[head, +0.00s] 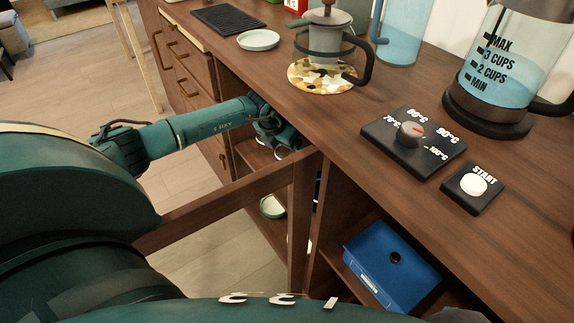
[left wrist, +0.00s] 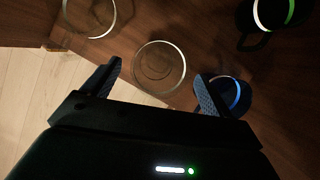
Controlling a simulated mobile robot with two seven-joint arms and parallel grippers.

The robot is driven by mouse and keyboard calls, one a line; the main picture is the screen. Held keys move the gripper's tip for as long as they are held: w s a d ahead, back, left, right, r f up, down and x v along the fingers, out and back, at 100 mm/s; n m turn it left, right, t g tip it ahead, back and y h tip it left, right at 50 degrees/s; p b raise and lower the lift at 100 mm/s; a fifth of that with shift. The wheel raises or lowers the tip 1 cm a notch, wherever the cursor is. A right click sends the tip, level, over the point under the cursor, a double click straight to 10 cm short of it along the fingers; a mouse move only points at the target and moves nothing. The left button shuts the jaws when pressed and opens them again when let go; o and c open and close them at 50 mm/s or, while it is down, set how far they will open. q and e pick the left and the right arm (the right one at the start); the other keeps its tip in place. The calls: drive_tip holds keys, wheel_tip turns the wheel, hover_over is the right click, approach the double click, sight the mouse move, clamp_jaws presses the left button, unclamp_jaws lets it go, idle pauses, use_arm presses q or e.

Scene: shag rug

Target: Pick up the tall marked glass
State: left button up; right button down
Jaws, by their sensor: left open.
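In the left wrist view a clear glass (left wrist: 160,66), seen nearly from above, stands on a wooden shelf (left wrist: 205,35) in the gap between my left gripper's fingers. A second clear glass (left wrist: 90,16) is at the top left. No marks or heights can be made out on either, so I cannot tell which is the tall marked one. My left gripper (left wrist: 158,72) is open and empty, its fingertips on either side of the nearer glass. In the head view my left gripper (head: 282,142) reaches into the cabinet under the counter; the glasses are hidden there. My right gripper is not in view.
Dark mugs (left wrist: 268,18) (left wrist: 238,95) stand right of the glass, one close by the right finger. An open wooden door frame (head: 235,195) stands below my left forearm. A blue box (head: 390,262) sits in the right compartment. The counter (head: 330,120) overhangs the gripper.

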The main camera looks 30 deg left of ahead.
sight(288, 152)
use_arm(q)
drive_tip(key=b+x, duration=0.1)
drive_tip(key=x, duration=0.4)
drive_tip(key=shift+b, duration=0.3)
drive_tip(key=c, duration=1.2)
